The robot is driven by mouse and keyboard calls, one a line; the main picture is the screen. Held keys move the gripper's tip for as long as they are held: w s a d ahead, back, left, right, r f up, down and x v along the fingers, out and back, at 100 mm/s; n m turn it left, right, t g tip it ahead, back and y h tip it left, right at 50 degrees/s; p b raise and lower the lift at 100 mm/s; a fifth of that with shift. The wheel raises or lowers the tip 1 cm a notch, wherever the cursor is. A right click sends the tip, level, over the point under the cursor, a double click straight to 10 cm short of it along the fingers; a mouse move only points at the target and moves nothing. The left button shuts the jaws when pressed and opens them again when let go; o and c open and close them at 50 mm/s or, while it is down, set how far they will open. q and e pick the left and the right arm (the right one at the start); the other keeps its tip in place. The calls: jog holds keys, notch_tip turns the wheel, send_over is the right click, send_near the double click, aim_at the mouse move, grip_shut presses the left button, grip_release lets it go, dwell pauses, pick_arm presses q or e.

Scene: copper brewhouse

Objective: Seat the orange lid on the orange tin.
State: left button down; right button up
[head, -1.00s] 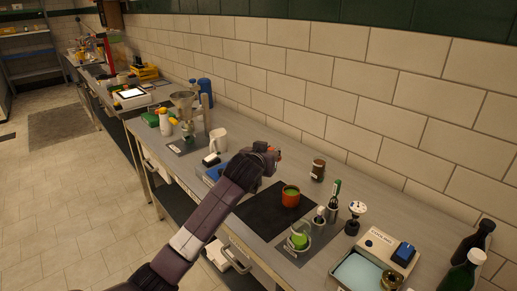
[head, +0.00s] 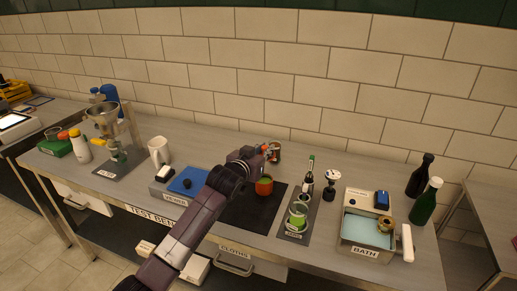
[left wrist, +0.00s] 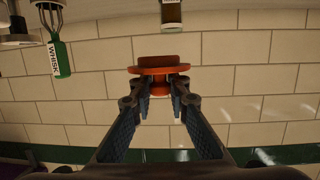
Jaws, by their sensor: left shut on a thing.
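The orange tin (head: 264,187) stands open and upright on a black mat, its inside green. My left gripper (head: 267,150) is above and behind it in the head view, apart from it. In the left wrist view my left gripper (left wrist: 160,90) is shut on the knob of the orange lid (left wrist: 158,71). The lid's flat disc lies just beyond the fingertips. In the head view the lid is mostly hidden by the gripper. My right gripper is not in view.
A dark jar (head: 275,153) stands close behind my gripper. To the right are a whisk (head: 309,172) in a holder, green-filled glassware (head: 298,213) and a water bath (head: 366,236). The black mat (head: 245,212) has free room.

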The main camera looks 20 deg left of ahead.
pick_arm(q)
jog(key=shift+d, duration=0.1)
jog(key=shift+r+p, duration=0.1)
jog(key=shift+p, duration=0.35)
notch_tip(320, 180, down, 8)
jog(key=b, duration=0.4)
jog(key=shift+r, duration=0.15)
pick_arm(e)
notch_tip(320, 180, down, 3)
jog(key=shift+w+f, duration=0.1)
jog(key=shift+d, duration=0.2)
pick_arm(q)
jog(key=shift+f+b, duration=0.7)
jog(key=shift+f, duration=0.65)
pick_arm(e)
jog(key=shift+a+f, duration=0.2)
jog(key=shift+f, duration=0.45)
pick_arm(q)
jog(key=c, duration=2.2)
grip_release()
jog(key=shift+s, duration=0.1)
jog(key=shift+o, duration=0.8)
jog(key=shift+f, duration=0.1)
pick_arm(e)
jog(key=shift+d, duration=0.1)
